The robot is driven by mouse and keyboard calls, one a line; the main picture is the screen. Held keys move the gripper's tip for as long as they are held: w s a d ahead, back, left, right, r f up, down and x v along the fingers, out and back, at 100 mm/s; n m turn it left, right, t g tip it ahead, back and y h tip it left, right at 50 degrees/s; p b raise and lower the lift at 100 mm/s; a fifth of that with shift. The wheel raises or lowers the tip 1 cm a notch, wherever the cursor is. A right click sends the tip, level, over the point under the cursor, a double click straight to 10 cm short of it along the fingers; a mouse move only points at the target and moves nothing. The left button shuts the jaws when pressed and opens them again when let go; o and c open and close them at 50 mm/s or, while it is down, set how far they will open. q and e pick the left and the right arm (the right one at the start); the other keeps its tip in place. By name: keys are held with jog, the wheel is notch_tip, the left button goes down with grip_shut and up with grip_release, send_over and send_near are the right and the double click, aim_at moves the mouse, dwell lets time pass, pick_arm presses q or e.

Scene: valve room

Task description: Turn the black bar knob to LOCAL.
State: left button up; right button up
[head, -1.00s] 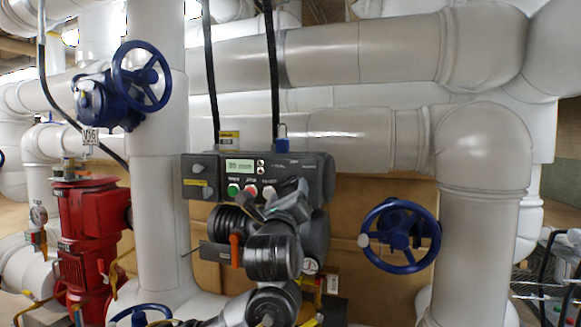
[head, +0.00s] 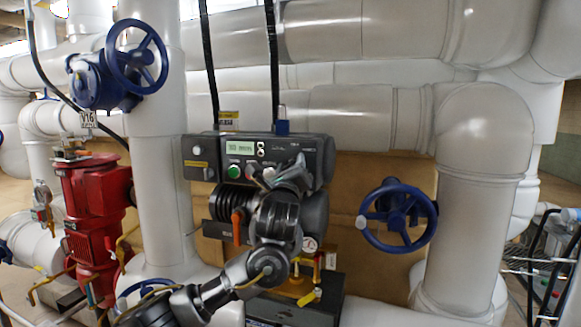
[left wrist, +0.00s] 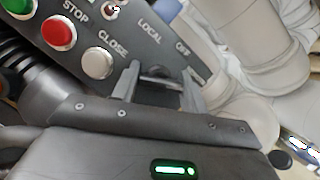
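The dark control panel (head: 316,160) is at the middle of the head view, with its small lit screen and buttons. My left gripper (head: 270,178) is in front of its lower right part and hides the knob there. In the left wrist view, the black bar knob (left wrist: 157,73) shows between the fingertips of my left gripper (left wrist: 158,84), below the LOCAL and OFF labels. The fingers stand apart, one on each side of the knob; I cannot tell whether they touch it. The knob's exact pointing direction is unclear. My right gripper is not in view.
Green, red (left wrist: 58,33) and white (left wrist: 97,63) buttons sit beside the knob. An orange lever (head: 237,226) is below the panel. A blue handwheel (head: 398,217) is at right, another (head: 136,57) at upper left. A red machine (head: 95,205) and large pipes surround the panel.

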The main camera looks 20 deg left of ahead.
pick_arm(q)
jog(key=c, duration=0.3)
jog(key=shift+f+n+y+b, duration=0.1)
jog(key=shift+n+y+b, duration=0.3)
jog(key=shift+n+b, duration=0.3)
jog(key=n+g+b, duration=0.1)
jog(key=n+b, duration=0.3)
jog(key=n+g+y+b, duration=0.1)
jog(key=n+g+b, duration=0.1)
jog(key=n+b, duration=0.2)
jog(key=n+g+y+b, duration=0.1)
jog(key=n+b, duration=0.3)
jog(key=b, duration=0.2)
jog(key=shift+f+g, duration=0.1)
jog(key=shift+g, duration=0.2)
jog(key=shift+n+b, duration=0.35)
jog(key=shift+n, duration=0.25)
jog(key=shift+n+g+h+b, duration=0.3)
jog(key=shift+n+g+b, duration=0.1)
jog(key=shift+n+b, duration=0.35)
jog(key=shift+n+g+h+b, duration=0.4)
jog(key=shift+n+b, duration=0.05)
jog(key=shift+n, duration=0.7)
jog(key=n+g+h, duration=0.1)
jog(key=n, duration=0.1)
jog(key=shift+n, duration=0.3)
jog(key=shift+n+g+h, duration=0.3)
jog(key=shift+n+h, duration=0.4)
jog(key=shift+n, duration=0.3)
